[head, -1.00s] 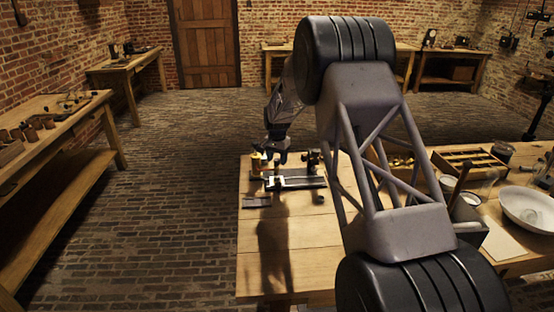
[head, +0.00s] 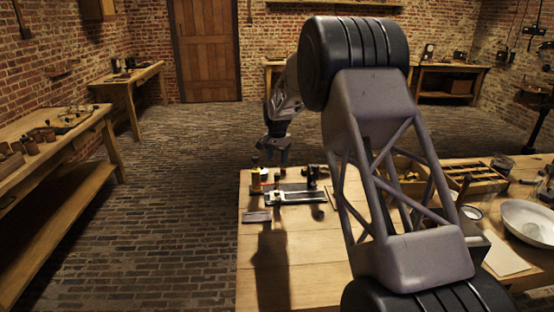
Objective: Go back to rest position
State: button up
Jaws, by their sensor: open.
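My gripper (head: 275,158) hangs at the end of my arm over the far left part of the wooden workbench (head: 305,255). It points down, above a dark apparatus (head: 298,194) with a pale bar and small brass and dark posts. The fingers look apart, with nothing seen between them. The gripper is clear of the brass post (head: 256,178) at the apparatus's left end, as far as this view shows. A small dark flat piece (head: 257,217) lies just in front of the apparatus.
A wooden tray (head: 470,177), a white bowl (head: 528,222) and a sheet of paper (head: 505,255) lie on the bench at right. My arm hides the bench's middle. The bench's front left is bare. A side table (head: 60,130) with small items stands at left.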

jog(key=shift+s+r, duration=0.3)
jog(key=shift+r, duration=0.15)
jog(key=s+d+r+n, duration=0.1)
jog(key=s+d+r, duration=0.1)
jog(key=s+r, duration=0.6)
jog(key=s+d+r+n+t, duration=0.1)
jog(key=s+d+r, duration=0.15)
jog(key=s, duration=0.95)
jog(key=s+d+r+n, duration=0.1)
jog(key=s+r, duration=0.6)
jog(key=s, duration=0.2)
jog(key=s+d+f+n, duration=0.1)
jog(key=s+f, duration=0.1)
jog(key=s, duration=1.6)
jog(key=s+d+f+n+t, duration=0.1)
jog(key=s+d+f+n, duration=0.1)
jog(key=s, duration=1.7)
jog(key=shift+d+f+t, duration=0.15)
jog(key=shift+f+t, duration=0.05)
jog(key=shift+t, duration=0.1)
